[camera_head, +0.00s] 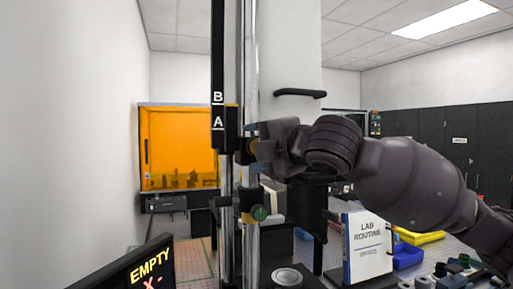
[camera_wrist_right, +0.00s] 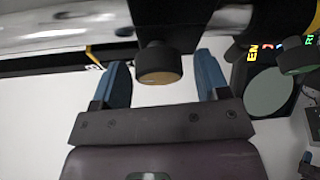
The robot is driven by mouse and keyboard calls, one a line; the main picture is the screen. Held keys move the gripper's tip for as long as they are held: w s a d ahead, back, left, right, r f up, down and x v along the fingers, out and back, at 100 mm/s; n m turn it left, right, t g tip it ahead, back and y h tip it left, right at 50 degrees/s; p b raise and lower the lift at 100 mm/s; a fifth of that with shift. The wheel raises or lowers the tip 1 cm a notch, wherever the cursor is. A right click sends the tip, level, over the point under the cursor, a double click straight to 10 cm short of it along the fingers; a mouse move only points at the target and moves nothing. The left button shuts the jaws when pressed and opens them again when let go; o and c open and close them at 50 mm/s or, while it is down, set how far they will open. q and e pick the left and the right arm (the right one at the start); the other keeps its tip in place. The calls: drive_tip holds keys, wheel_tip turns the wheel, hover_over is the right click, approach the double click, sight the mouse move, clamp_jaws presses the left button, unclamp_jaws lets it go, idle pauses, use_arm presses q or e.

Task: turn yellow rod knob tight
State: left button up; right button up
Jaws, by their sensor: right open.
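The yellow rod knob (camera_wrist_right: 160,66) is a short dark cylinder with a dull yellow face. In the right wrist view it lies between the two blue fingertips of my right gripper (camera_wrist_right: 163,80), with a gap on both sides. In the head view my right gripper (camera_head: 255,149) reaches in from the right to the chrome rod (camera_head: 251,60), and its fingers partly hide the knob. A green-faced knob (camera_head: 260,214) sits lower on the rod assembly and is apart from the gripper. My left gripper is not in view.
A black upright column (camera_head: 217,60) marked B and A stands left of the rod. A dark display (camera_head: 140,268) reading EMPTY is at the lower left. A LAB ROUTINE binder (camera_head: 368,252) stands on the right of the bench, near blue and yellow bins. An orange panel (camera_head: 178,140) is behind.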

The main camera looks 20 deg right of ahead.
drive_tip(key=b+v, duration=0.2)
drive_tip(key=v, duration=0.8)
drive_tip(key=shift+s, duration=0.3)
drive_tip(key=shift+d, duration=0.15)
wheel_tip(320, 180, down, 35)
drive_tip(key=d+m+g+h, duration=0.2)
drive_tip(key=m+g+h, duration=0.15)
drive_tip(key=m, duration=0.75)
drive_tip(key=s+d+f+m+g+h, duration=0.2)
drive_tip(key=s+f+m+g, duration=0.2)
drive_tip(key=s+f+m, duration=0.55)
drive_tip(key=s+d+f+m+g+h, duration=0.3)
drive_tip(key=s+f+m+g, duration=0.15)
drive_tip(key=s+f, duration=1.05)
drive_tip(key=w+f+n+t+y, duration=0.1)
drive_tip(key=w+f+t, duration=0.6)
drive_tip(key=f, duration=0.4)
drive_tip(key=shift+w+a+t+b, duration=0.15)
drive_tip(key=shift+w+t+b, duration=0.15)
drive_tip(key=shift+t+b, duration=0.15)
